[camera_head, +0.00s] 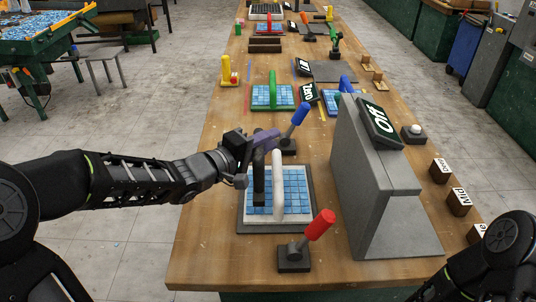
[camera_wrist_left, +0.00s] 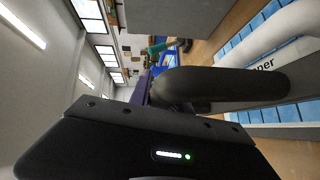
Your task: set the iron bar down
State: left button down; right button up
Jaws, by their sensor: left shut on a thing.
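My left gripper (camera_head: 262,138) is over the near blue mosaic sheet (camera_head: 297,187) and is shut on the iron bar (camera_head: 259,184), a dark bar that hangs down beside a white arched handle (camera_head: 278,165). In the left wrist view the bar (camera_wrist_left: 225,87) is a thick, dark grey, rounded piece crossing in front of the white handle (camera_wrist_left: 275,35). I cannot tell whether its lower end touches the sheet. The sheet lies on a grey board (camera_head: 243,228). My right gripper is out of view; only part of my right arm shows at the lower right.
A red-handled lever (camera_head: 319,225) stands in front of the board, and a blue-handled lever (camera_head: 299,115) behind it. A grey slanted housing with an "Off" sign (camera_head: 380,123) rises on the right. The wooden table (camera_head: 205,245) is bare at its left front.

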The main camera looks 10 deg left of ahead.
pick_arm(q)
jog(key=shift+r, duration=0.1)
jog(key=shift+f+b, duration=0.35)
jog(key=shift+f, duration=1.5)
jog(key=shift+f, duration=0.2)
jog(key=c, duration=1.5)
grip_release()
jog(key=p+v, duration=0.1)
jog(key=v, duration=1.1)
